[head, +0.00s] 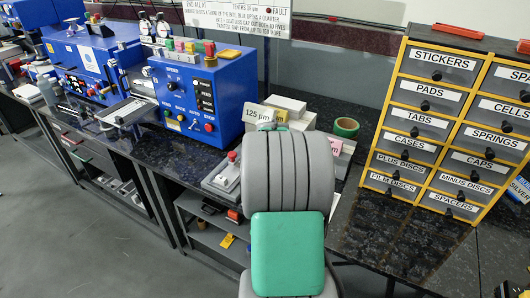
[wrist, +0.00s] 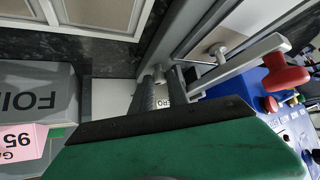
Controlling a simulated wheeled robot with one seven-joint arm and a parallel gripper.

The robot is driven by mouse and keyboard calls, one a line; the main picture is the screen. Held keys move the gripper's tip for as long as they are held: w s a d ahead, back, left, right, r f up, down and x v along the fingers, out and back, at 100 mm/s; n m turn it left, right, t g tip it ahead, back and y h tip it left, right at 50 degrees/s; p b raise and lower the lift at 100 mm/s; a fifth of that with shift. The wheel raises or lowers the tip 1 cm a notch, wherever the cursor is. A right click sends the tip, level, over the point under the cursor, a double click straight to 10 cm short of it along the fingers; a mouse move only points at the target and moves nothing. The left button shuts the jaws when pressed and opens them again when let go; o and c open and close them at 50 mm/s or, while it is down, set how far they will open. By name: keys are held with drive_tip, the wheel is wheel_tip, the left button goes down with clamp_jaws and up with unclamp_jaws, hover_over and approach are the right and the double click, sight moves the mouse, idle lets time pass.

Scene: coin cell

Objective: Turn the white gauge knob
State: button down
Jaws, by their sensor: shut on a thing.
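My gripper (wrist: 148,95) shows in the wrist view, its dark ribbed fingers pointing up behind its green and black housing. It is shut on a small pale cylinder at the fingertips, which looks like the white gauge knob (wrist: 160,73). Most of the knob is hidden by the fingers. In the head view my grey and green arm hides the gripper and the knob.
A grey FOIL box (wrist: 35,95) with a pink card (wrist: 20,145) is left of the gripper in the wrist view. A lever with a red knob (wrist: 284,78) is to the right. The head view shows a blue machine (head: 200,98), green tape (head: 345,127) and labelled drawers (head: 440,125).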

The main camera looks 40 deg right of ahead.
drive_tip(key=c, duration=1.6)
unclamp_jaws()
drive_tip(key=shift+o, duration=0.2)
drive_tip(key=shift+r, duration=0.15)
drive_tip(key=v, duration=0.7)
drive_tip(key=shift+s+a+r, duration=0.2)
drive_tip(key=shift+s, duration=0.05)
drive_tip(key=a+r+n+g+y+p, duration=0.1)
drive_tip(key=a+r+n+y+p, duration=0.15)
drive_tip(key=a, duration=0.95)
drive_tip(key=a+r+n+y+p, duration=0.2)
drive_tip(key=a+r+p, duration=0.1)
drive_tip(key=a, duration=0.9)
drive_tip(key=s+a+n+g+y+p, duration=0.1)
drive_tip(key=s+a+n+g+p, duration=0.1)
drive_tip(key=s+a, duration=0.9)
drive_tip(key=shift+a+r+n+g+p, duration=0.35)
drive_tip(key=shift+a+n, duration=0.5)
drive_tip(key=shift+a, duration=0.25)
